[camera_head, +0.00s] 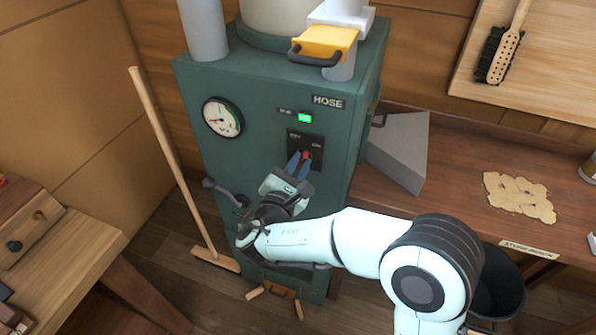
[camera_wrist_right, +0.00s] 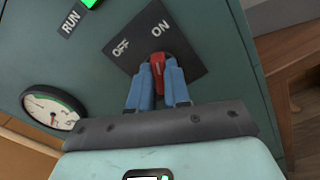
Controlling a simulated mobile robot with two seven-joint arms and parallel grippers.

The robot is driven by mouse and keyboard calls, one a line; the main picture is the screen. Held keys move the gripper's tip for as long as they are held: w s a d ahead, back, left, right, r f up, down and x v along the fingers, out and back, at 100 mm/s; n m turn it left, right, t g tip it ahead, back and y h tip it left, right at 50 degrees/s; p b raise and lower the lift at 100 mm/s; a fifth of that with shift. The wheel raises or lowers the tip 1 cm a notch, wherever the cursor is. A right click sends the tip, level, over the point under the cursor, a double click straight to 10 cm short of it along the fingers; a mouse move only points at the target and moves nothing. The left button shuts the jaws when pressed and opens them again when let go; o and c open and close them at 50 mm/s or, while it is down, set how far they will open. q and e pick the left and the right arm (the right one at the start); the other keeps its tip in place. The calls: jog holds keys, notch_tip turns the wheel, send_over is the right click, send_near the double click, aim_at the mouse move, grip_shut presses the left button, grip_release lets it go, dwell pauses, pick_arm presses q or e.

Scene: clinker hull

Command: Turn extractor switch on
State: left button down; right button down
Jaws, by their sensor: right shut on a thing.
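The extractor switch is a red lever (camera_wrist_right: 158,72) on a dark plate (camera_head: 291,139) marked OFF and ON, on the front of the green extractor cabinet (camera_head: 262,92). In the right wrist view the lever's upper end lies nearer the ON side, below that word. My right gripper (camera_head: 301,163) has its blue fingers on both sides of the lever and is shut on it; its fingertips (camera_wrist_right: 159,82) hide part of the lever. Above the plate, a small lamp (camera_head: 305,118) glows green; the wrist view shows RUN beside it. My left gripper is not in view.
A round gauge (camera_head: 222,117) and a dark handle (camera_head: 225,193) are on the cabinet's left front. A broom (camera_head: 175,160) leans left of it. A workbench (camera_head: 470,170) with a grey wedge block (camera_head: 400,150) is close on the right. A black bin (camera_head: 497,290) stands below the bench.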

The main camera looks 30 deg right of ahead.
jog(key=shift+m+b, duration=0.55)
jog(key=shift+m, duration=0.15)
jog(key=c, duration=1.1)
grip_release()
jog(key=shift+s, duration=0.1)
jog(key=v, duration=1.3)
jog(key=shift+a, duration=0.2)
jog(key=shift+f, duration=0.15)
